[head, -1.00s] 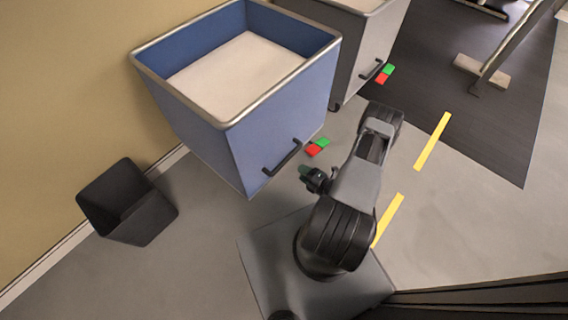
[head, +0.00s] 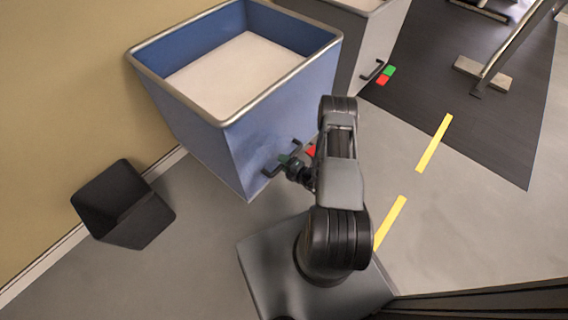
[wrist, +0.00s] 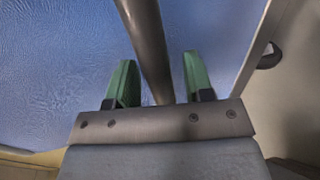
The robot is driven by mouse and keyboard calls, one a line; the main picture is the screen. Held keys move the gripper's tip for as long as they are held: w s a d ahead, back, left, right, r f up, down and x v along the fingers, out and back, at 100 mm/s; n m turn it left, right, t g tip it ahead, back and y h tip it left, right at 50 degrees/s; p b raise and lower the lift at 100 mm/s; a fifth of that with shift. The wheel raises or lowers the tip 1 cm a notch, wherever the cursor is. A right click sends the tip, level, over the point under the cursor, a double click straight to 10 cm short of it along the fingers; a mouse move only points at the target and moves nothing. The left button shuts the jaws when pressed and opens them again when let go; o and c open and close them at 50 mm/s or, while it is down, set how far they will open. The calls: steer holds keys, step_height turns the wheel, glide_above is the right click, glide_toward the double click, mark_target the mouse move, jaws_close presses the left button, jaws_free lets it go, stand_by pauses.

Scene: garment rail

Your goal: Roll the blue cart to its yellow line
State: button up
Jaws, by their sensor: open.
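The blue cart (head: 265,130), an open-topped bin with a pale load, stands by the wall at upper left. Its dark handle (head: 268,172) is on the face towards my arm. My gripper (head: 287,160) is at this handle, open. In the wrist view, the handle bar (wrist: 146,40) runs between the two green fingers of my gripper (wrist: 160,75), with a gap on either side, against the blue cart face (wrist: 60,70). Two yellow lines lie on the floor to the right, a nearer one (head: 390,222) and a farther one (head: 434,142), both apart from the cart.
A grey cart (head: 357,45) stands just beyond the blue one, with a red and green marker (head: 385,75) by its handle. A black bin (head: 125,205) stands at the wall on the left. A dark mat (head: 470,90) with a rail stand (head: 482,75) lies at upper right.

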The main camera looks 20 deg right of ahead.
jaws_close()
stand_by(0.3)
